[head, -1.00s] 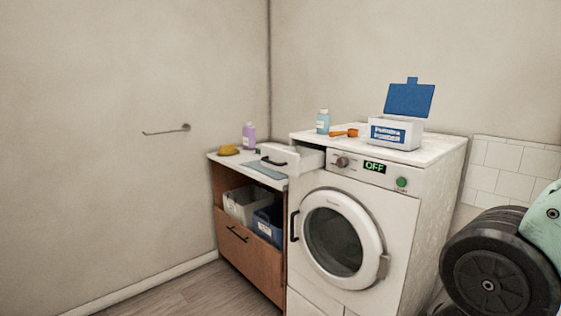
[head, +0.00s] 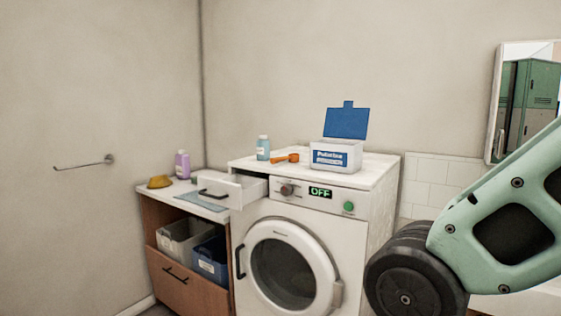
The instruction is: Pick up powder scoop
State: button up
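The powder scoop (head: 287,158) is orange and lies on top of the white washing machine (head: 378,172). Its round cup is at the right and its handle points left. Just right of it stands a white powder box (head: 336,156) with a blue label and its blue lid (head: 346,122) raised. A light blue bottle (head: 263,148) stands left of the scoop, close to the handle. My gripper is not in view. Only a green and black part of my arm shows at the right, well apart from the scoop.
The detergent drawer (head: 236,190) sticks out at the machine's upper left. Left of it a low cabinet (head: 170,256) holds bins and bears a purple bottle (head: 182,164) and a yellow sponge (head: 159,181). The machine's right top is clear. A mirror (head: 520,95) hangs at right.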

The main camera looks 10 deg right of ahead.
aim_at(292, 157)
jog(key=i+j+z, duration=0.1)
jog(key=i+j, duration=0.15)
jog(key=i+j+z, duration=0.1)
jog(key=j, duration=0.3)
jog(key=i+j+z, duration=0.1)
jog(key=i+j, duration=0.2)
jog(key=i+j+z, duration=0.1)
jog(key=j, duration=0.3)
jog(key=i+j+z, duration=0.1)
jog(key=i+j, duration=0.2)
jog(key=i+j+z, duration=0.1)
jog(key=j, duration=0.4)
jog(key=i, duration=0.05)
